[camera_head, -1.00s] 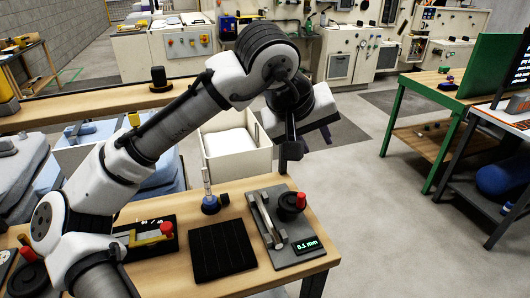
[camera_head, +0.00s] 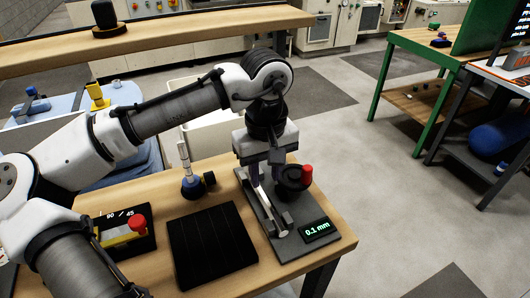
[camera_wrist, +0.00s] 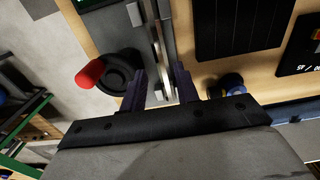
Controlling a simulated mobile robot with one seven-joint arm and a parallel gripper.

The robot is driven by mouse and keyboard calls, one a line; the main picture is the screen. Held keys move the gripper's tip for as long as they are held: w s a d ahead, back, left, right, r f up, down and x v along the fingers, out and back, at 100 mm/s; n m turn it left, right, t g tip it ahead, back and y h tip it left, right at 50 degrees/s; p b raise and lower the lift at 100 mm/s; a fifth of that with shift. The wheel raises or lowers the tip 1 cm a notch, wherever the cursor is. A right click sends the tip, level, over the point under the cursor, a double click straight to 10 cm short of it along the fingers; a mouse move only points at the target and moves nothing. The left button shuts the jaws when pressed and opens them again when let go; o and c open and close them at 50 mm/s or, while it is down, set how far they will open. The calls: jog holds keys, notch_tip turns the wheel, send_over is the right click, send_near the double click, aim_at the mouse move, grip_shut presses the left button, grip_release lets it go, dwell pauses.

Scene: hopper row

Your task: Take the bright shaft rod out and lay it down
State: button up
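The bright shaft rod (camera_head: 267,210) lies lengthwise on a grey gauge plate (camera_head: 292,243) at the table's right end. The plate also carries a black dial with a red knob (camera_head: 307,173) and a display reading 0.1 mm. My gripper (camera_head: 266,180) points down over the far end of the rod. In the wrist view my gripper (camera_wrist: 162,88) is open, with one dark finger on each side of the rod (camera_wrist: 159,40) and a gap beside it. The rod's far end is hidden by the gripper in the head view.
A black ribbed mat (camera_head: 212,246) lies bare left of the plate. A blue-based stand with an upright pale rod (camera_head: 186,160) stands behind it. A yellow-and-black device with a red knob (camera_head: 137,223) is further left. A white bin (camera_head: 212,133) stands behind the table.

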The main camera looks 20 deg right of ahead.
aim_at(266, 199)
notch_tip(266, 199, down, 7)
jog(key=shift+f, duration=0.2)
dwell(0.3)
jog(key=shift+r, duration=0.1)
grip_shut()
